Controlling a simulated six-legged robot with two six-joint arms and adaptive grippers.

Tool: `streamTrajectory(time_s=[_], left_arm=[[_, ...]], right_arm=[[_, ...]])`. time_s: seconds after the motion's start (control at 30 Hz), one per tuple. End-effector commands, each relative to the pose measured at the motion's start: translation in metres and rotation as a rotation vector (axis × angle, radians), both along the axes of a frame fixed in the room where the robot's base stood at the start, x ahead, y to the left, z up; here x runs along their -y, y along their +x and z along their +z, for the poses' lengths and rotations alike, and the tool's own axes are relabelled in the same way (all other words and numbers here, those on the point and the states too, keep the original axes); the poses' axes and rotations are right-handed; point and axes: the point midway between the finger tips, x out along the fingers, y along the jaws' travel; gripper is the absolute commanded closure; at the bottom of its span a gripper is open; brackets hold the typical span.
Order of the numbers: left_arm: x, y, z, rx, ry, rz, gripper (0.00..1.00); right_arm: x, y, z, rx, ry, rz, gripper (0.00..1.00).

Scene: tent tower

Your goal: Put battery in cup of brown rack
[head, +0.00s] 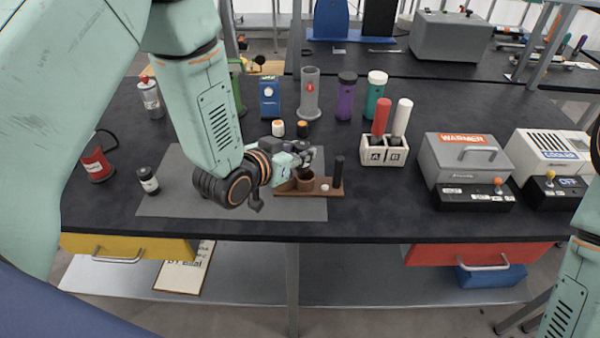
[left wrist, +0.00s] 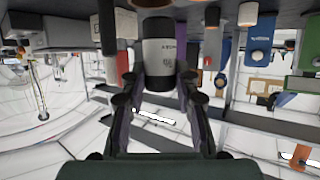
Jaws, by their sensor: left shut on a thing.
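The brown rack (head: 327,190) lies on the grey mat. It has a brown cup (head: 305,183) and a dark upright post (head: 338,172) at its right end. My left gripper (head: 306,156) is just above the cup. In the left wrist view its two fingers (left wrist: 160,90) are shut on a battery (left wrist: 159,58) with a black end and a grey label band. In the head view the gripper mostly hides this battery, so I cannot tell whether its lower end is inside the cup. My right gripper is out of view.
Another black and white cylinder (head: 148,181) stands on the left of the mat (head: 180,206). A white A/B holder (head: 383,152) with red and white sticks stands right of the rack. A grey warmer (head: 465,160) is farther right. Bottles and containers line the back.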

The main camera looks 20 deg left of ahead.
Motion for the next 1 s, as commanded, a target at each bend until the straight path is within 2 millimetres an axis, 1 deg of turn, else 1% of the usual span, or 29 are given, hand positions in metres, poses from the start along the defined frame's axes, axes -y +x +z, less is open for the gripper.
streamTrajectory(time_s=[0.03, 0.17, 0.3, 0.4, 0.5, 0.77, 0.8, 1.0], left_arm=[[0.000, 0.000, -0.006, 0.001, 0.001, 0.000, 1.00], [0.001, 0.000, -0.017, 0.000, 0.001, 0.001, 1.00], [0.001, -0.001, -0.038, 0.000, 0.002, 0.001, 1.00], [0.002, -0.001, -0.048, 0.002, 0.002, 0.002, 1.00], [0.002, -0.001, -0.051, 0.003, 0.002, 0.003, 1.00], [0.003, -0.001, -0.052, 0.003, 0.002, 0.003, 1.00], [0.003, -0.001, -0.053, 0.002, 0.002, 0.002, 0.69], [0.003, -0.001, -0.052, 0.002, 0.002, 0.002, 0.52]], right_arm=[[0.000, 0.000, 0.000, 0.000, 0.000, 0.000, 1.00], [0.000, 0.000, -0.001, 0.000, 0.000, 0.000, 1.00], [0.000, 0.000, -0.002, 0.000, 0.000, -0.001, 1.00], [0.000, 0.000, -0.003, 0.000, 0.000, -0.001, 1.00], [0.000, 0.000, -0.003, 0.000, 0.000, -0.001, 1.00], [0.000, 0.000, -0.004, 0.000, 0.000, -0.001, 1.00], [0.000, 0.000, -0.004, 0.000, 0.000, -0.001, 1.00], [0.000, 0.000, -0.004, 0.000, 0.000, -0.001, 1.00]])
